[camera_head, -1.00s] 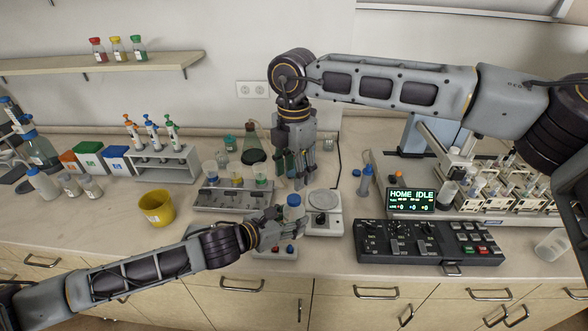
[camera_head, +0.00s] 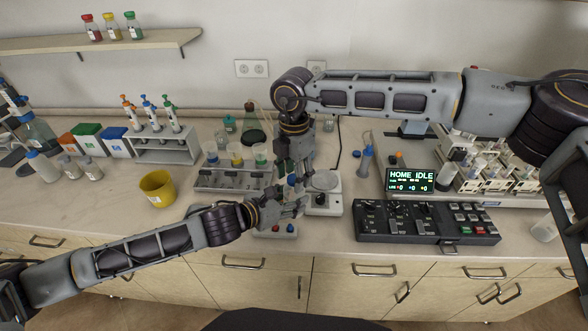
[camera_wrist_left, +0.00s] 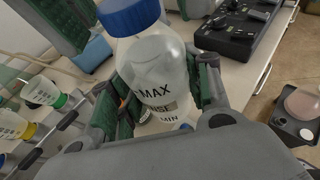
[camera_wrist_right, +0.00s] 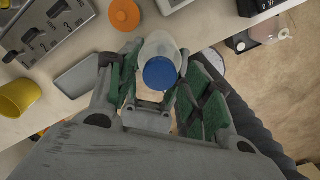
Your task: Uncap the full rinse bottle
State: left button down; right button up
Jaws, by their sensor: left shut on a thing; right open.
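The rinse bottle is a clear bottle with a blue cap, and its label reads MAX and MIN in the left wrist view (camera_wrist_left: 160,75). My left gripper (camera_head: 288,207) is shut around the bottle's body and holds it upright or nearly so. The blue cap (camera_wrist_left: 131,17) is on the bottle; it also shows in the right wrist view (camera_wrist_right: 160,73). My right gripper (camera_head: 293,183) is open, pointing down at the cap from above. In the right wrist view the cap lies between its green-padded fingers. Contact with the cap cannot be told.
A small scale (camera_head: 323,204) stands just right of the bottle, and a control panel (camera_head: 425,222) farther right. A yellow cup (camera_head: 157,188) stands left.

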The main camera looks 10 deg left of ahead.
jog(key=shift+c, duration=0.4)
jog(key=c, duration=1)
